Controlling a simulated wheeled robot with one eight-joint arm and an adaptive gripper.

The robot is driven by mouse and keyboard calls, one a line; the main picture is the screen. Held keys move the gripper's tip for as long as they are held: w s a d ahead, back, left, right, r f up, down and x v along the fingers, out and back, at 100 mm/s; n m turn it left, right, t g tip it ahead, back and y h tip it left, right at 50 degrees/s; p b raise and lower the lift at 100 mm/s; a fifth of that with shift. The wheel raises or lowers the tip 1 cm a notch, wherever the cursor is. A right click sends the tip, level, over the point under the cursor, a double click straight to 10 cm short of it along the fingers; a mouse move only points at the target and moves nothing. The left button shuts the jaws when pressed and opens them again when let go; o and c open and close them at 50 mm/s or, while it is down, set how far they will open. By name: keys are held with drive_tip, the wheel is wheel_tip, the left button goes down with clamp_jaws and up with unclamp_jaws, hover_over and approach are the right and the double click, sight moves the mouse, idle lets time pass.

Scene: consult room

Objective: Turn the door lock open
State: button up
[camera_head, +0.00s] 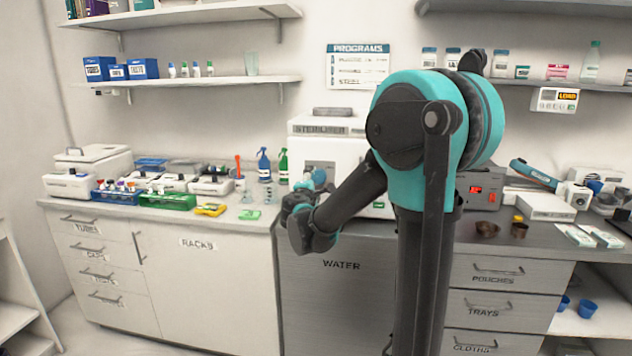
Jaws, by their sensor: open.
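The white steriliser (307,151) stands on the counter behind my arm, its name on a plate along its upper front. A grey panel shows on its front, and my arm covers much of its right side. I cannot make out the door lock clearly; it may be hidden behind my arm and wrist. My gripper (298,201) is in front of the steriliser's lower left front, small and partly hidden by my own wrist. It is open, and I see nothing held in it. I cannot tell whether it touches the steriliser.
Blue and green spray bottles (264,165) and clear cups stand left of the steriliser. A grey box with a red display (478,191) and brown bowls (487,229) are at the right. Shelves (190,81) hang above.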

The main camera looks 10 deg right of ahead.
drive_tip(key=v, duration=0.6)
drive_tip(key=s+d+f+m+g, duration=0.7)
drive_tip(key=s+d+f+m, duration=0.3)
drive_tip(key=s+d+f, duration=0.35)
drive_tip(key=s+a+f+m+g+y, duration=0.2)
drive_tip(key=s+f+m, duration=0.1)
drive_tip(key=s+f, duration=0.3)
drive_tip(key=s+a+f+m+g+y, duration=0.3)
drive_tip(key=s+f, duration=0.4)
drive_tip(key=s, duration=0.3)
drive_tip(key=shift+s+m, duration=0.4)
drive_tip(key=shift+c, duration=0.6)
